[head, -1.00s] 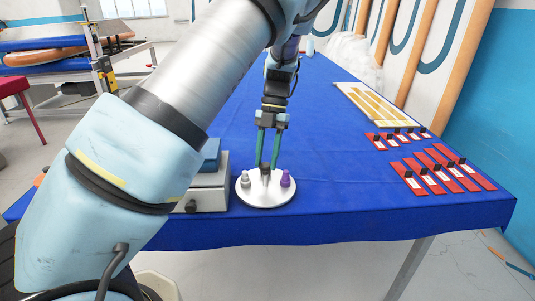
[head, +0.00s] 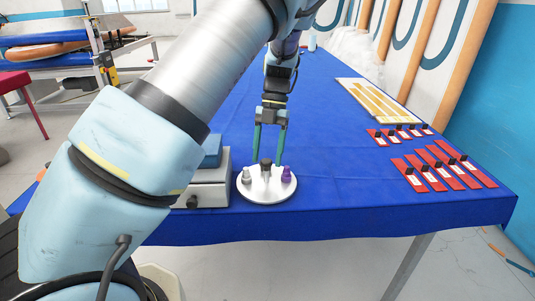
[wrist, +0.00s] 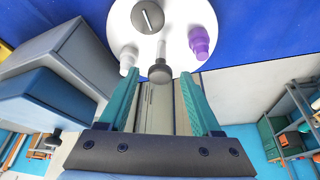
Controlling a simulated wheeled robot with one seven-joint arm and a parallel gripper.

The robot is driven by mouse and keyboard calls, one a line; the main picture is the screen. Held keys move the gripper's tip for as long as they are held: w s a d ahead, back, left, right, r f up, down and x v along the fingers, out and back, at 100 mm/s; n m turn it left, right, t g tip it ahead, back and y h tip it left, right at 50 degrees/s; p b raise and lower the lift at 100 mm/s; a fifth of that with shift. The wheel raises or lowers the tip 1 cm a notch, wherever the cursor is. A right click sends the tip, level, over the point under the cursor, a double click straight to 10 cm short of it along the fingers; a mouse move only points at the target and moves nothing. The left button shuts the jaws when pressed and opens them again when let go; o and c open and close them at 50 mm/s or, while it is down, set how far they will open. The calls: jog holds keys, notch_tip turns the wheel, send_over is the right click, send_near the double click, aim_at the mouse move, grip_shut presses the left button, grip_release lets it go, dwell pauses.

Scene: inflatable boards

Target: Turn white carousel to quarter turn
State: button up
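The white carousel (head: 266,195) is a round disc on the blue table near its front edge. It also shows in the wrist view (wrist: 178,14). A dark-topped centre post (head: 266,168) stands on it, also in the wrist view (wrist: 160,71). A whitish bottle (head: 246,177) is on its left and a purple bottle (head: 287,175) on its right. The wrist view also shows a dark round piece with a pale line (wrist: 147,17) on the disc. My gripper (head: 267,162) is open and empty, its green fingers apart on either side of the post's top.
A grey box with a blue top (head: 208,180) stands close left of the carousel. Red tags with black clips (head: 440,170) and a pale board with yellow strips (head: 378,103) lie to the right. The table between is clear.

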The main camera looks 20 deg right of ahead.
jog(key=shift+b+v, duration=1.25)
jog(key=shift+v, duration=4.2)
jog(key=shift+d, duration=0.1)
